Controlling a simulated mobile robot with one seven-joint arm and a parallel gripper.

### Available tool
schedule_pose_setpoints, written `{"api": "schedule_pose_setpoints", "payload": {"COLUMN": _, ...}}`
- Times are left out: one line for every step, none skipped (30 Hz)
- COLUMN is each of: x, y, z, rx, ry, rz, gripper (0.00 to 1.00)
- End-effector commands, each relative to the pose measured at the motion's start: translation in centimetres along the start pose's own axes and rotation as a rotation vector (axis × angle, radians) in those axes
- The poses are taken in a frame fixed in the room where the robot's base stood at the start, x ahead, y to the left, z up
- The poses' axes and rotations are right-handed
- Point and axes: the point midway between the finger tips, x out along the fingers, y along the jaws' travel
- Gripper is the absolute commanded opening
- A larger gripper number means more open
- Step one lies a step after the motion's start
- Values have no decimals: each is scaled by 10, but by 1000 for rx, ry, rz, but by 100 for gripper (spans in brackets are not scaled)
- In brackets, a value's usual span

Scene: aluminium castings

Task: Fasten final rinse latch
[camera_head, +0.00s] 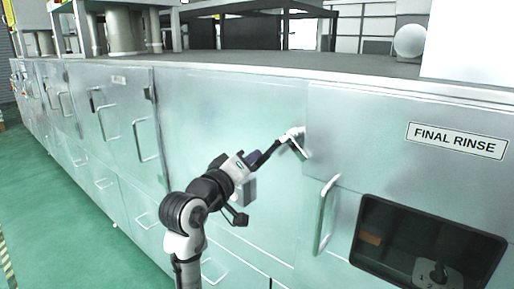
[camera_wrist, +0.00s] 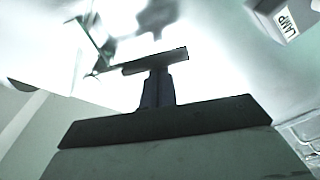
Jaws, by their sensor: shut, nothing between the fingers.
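The final rinse panel (camera_head: 390,168) is a pale metal door at the right of the head view, marked by the FINAL RINSE label (camera_head: 457,140). A small light latch (camera_head: 297,138) sits at the panel's upper left edge. My gripper (camera_head: 278,146) is shut and empty, with its tips close to the latch; I cannot tell whether they touch. In the wrist view my gripper (camera_wrist: 155,62) points at a bright, blurred metal surface. A thin piece of hardware (camera_wrist: 97,45) shows to its upper left. Whether the latch is fastened is unclear.
A vertical door handle (camera_head: 326,214) and a dark window (camera_head: 428,245) lie below the latch. More handled cabinet doors (camera_head: 105,115) run to the left. Green floor (camera_head: 60,235) is clear at the left.

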Motion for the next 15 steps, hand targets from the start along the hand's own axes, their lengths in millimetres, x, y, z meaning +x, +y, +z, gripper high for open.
{"api": "schedule_pose_setpoints", "payload": {"x": -1, "y": -2, "z": 4, "rx": -1, "ry": -2, "rz": 0, "gripper": 0}}
{"api": "schedule_pose_setpoints", "payload": {"x": -1, "y": -2, "z": 6, "rx": -1, "ry": -2, "rz": 1, "gripper": 0}}
{"api": "schedule_pose_setpoints", "payload": {"x": -2, "y": -3, "z": 9, "rx": 0, "ry": -2, "rz": 1, "gripper": 0}}
{"api": "schedule_pose_setpoints", "payload": {"x": -2, "y": -3, "z": 12, "rx": 1, "ry": -2, "rz": 0, "gripper": 0}}
{"api": "schedule_pose_setpoints", "payload": {"x": -3, "y": -3, "z": 14, "rx": 1, "ry": -2, "rz": 0, "gripper": 0}}
{"api": "schedule_pose_setpoints", "payload": {"x": -3, "y": -3, "z": 17, "rx": 1, "ry": -2, "rz": 1, "gripper": 0}}
{"api": "schedule_pose_setpoints", "payload": {"x": -4, "y": -3, "z": 19, "rx": 1, "ry": -2, "rz": 1, "gripper": 0}}
{"api": "schedule_pose_setpoints", "payload": {"x": -4, "y": -3, "z": 22, "rx": 2, "ry": -2, "rz": 1, "gripper": 0}}
{"api": "schedule_pose_setpoints", "payload": {"x": -4, "y": -2, "z": 25, "rx": 2, "ry": -2, "rz": 1, "gripper": 0}}
{"api": "schedule_pose_setpoints", "payload": {"x": -5, "y": -2, "z": 27, "rx": 2, "ry": -3, "rz": 1, "gripper": 0}}
{"api": "schedule_pose_setpoints", "payload": {"x": -5, "y": -2, "z": 29, "rx": 3, "ry": -3, "rz": 1, "gripper": 0}}
{"api": "schedule_pose_setpoints", "payload": {"x": -5, "y": -1, "z": 32, "rx": 3, "ry": -2, "rz": 0, "gripper": 0}}
{"api": "schedule_pose_setpoints", "payload": {"x": -6, "y": 0, "z": 33, "rx": 3, "ry": -2, "rz": 0, "gripper": 0}}
{"api": "schedule_pose_setpoints", "payload": {"x": -6, "y": 0, "z": 35, "rx": 4, "ry": -2, "rz": 1, "gripper": 0}}
{"api": "schedule_pose_setpoints", "payload": {"x": -6, "y": 1, "z": 38, "rx": 3, "ry": -2, "rz": 1, "gripper": 0}}
